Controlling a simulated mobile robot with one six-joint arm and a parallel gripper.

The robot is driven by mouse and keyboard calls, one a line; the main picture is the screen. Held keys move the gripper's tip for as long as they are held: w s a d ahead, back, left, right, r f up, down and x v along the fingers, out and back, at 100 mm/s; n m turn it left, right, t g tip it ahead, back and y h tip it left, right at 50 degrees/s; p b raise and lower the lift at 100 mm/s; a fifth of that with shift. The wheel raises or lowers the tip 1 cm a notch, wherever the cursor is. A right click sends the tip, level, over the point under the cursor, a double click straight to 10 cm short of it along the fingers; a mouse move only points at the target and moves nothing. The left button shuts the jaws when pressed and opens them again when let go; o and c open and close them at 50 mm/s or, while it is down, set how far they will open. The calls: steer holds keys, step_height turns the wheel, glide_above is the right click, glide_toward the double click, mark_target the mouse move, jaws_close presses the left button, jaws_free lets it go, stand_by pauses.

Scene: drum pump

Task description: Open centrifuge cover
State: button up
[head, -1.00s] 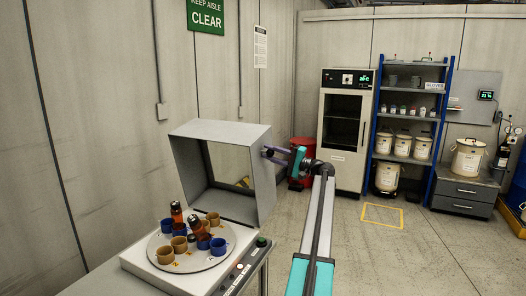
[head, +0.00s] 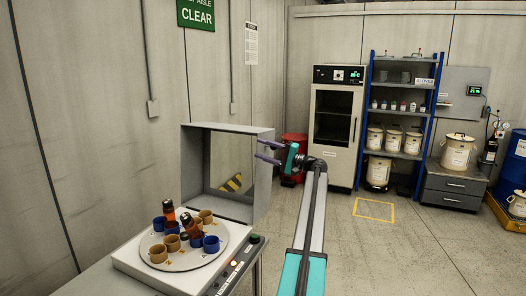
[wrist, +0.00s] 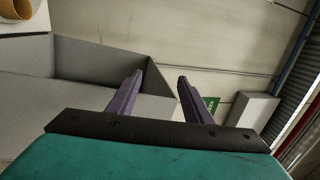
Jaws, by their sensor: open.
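The centrifuge cover (head: 264,185) is a grey, box-like frame with a clear window. In the head view it stands raised and swung back behind the centrifuge, so the rotor plate (head: 190,262) is uncovered. The plate carries blue and tan cups and two amber bottles (head: 190,226). My gripper (head: 264,151) is open and empty, beside the cover's upper right edge; whether it touches is hard to tell. In the wrist view the two purple fingers (wrist: 158,92) are spread, with the grey cover (wrist: 85,72) behind and left of them.
A control panel with buttons (head: 238,264) runs along the centrifuge's front right edge. A red bin (head: 293,150), a glass-door cabinet (head: 334,125) and blue shelving (head: 401,120) stand at the back.

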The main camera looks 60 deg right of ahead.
steer(key=b+v, duration=0.3)
steer(key=v, duration=1)
steer(key=shift+s, duration=0.4)
steer(key=shift+d, duration=0.1)
